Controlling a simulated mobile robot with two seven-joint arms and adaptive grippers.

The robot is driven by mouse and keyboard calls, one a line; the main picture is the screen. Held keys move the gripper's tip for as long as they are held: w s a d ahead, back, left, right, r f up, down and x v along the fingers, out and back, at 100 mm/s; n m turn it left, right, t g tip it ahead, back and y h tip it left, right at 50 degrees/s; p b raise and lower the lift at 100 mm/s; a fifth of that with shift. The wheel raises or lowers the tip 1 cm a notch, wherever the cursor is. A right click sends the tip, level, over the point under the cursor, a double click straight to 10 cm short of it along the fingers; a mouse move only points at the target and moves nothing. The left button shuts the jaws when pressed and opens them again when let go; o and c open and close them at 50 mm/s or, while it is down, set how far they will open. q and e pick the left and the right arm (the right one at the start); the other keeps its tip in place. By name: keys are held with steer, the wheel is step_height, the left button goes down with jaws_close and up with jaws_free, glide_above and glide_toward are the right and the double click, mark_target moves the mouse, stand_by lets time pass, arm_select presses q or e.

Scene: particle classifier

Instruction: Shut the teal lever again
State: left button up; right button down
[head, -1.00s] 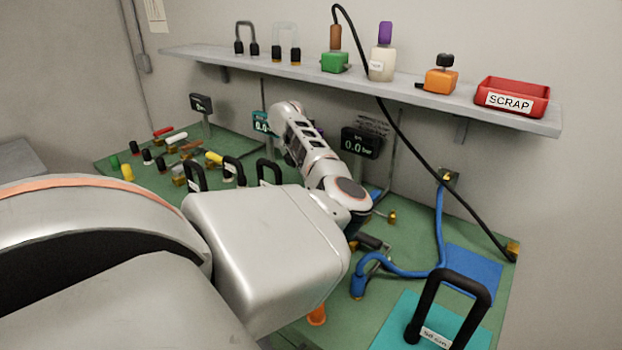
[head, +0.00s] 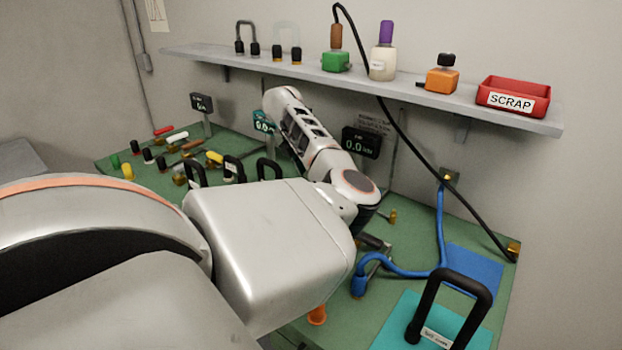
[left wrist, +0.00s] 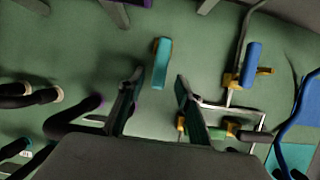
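A teal lever (left wrist: 161,62) shows in the left wrist view, at the upper middle above the green board. My left gripper (left wrist: 158,80) is open, with its two dark fingers apart. The teal lever lies just past and between the fingertips in the picture; contact cannot be told. In the head view the lever and my left gripper are hidden by my left arm. My right gripper is in neither view.
Dark looped handles (left wrist: 75,115) stand at left. A shelf (head: 350,85) with a red scrap tray (head: 541,101) runs above the green board (head: 415,232).

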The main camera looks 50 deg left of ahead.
arm_select(q)
steer(key=v, duration=0.7)
steer(key=shift+r, duration=0.3)
steer(key=shift+s, duration=0.15)
steer(key=shift+s, duration=0.1)
